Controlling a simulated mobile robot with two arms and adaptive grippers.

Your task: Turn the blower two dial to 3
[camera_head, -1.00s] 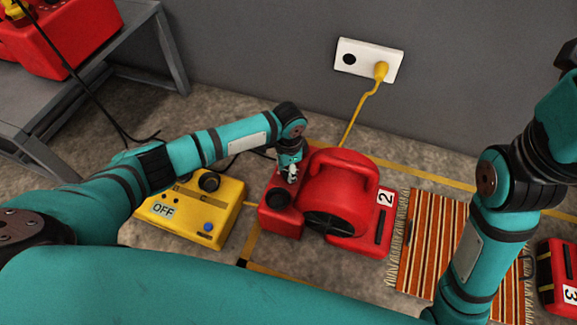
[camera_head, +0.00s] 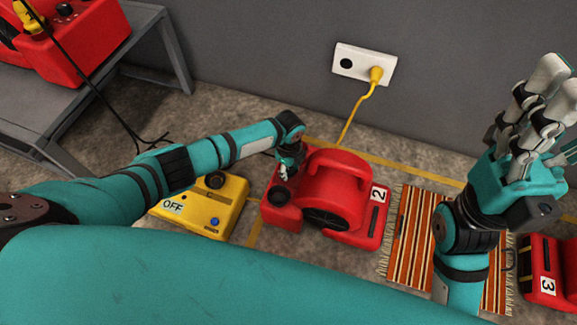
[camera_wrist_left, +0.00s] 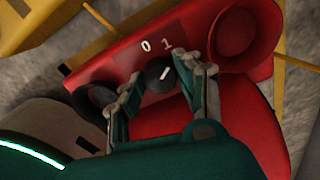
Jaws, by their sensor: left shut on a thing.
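The red blower two (camera_head: 338,185), with a white label reading 2, stands on the floor below the wall socket. Its small black dial (camera_wrist_left: 160,73) shows in the left wrist view on the red panel. My left gripper (camera_head: 284,172) is shut on the dial, with a finger on each side; it also shows in the left wrist view (camera_wrist_left: 158,86). The dial's white mark slants up and right. The numerals 0 and 1 show above it; any others are hidden or out of view. My right gripper (camera_head: 532,115) is raised at the right, empty, and looks open.
A yellow box (camera_head: 208,207) reading OFF stands left of the blower. A striped rug (camera_head: 412,235) lies right of it, then red blower three (camera_head: 545,270). A yellow cord (camera_head: 358,115) runs to the wall socket (camera_head: 350,62). A grey table (camera_head: 150,50) stands upper left.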

